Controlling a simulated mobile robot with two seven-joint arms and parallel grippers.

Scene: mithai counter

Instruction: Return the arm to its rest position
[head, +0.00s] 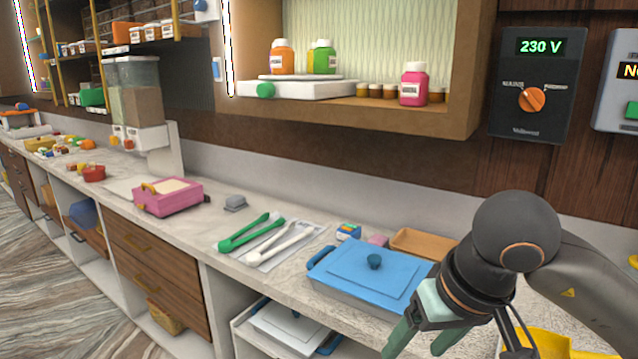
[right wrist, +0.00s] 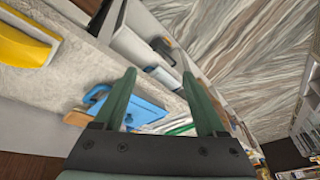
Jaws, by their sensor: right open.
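My right gripper (head: 418,333) is at the lower right of the head view, over the front part of the counter beside a blue-lidded tray. Its two green fingers are apart with nothing between them. In the right wrist view the open fingers (right wrist: 165,105) point out over the counter and the floor. My right arm (head: 590,285) comes in from the right edge and bends down at a dark round joint. My left gripper does not show in either view.
The blue-lidded tray (head: 368,268) is close to my right gripper. Green and white tongs (head: 245,232) lie left of it, and a tan tray (head: 422,244) is behind. A yellow tray (head: 560,342) is below my arm. A wall shelf (head: 330,115) holds bottles above the counter.

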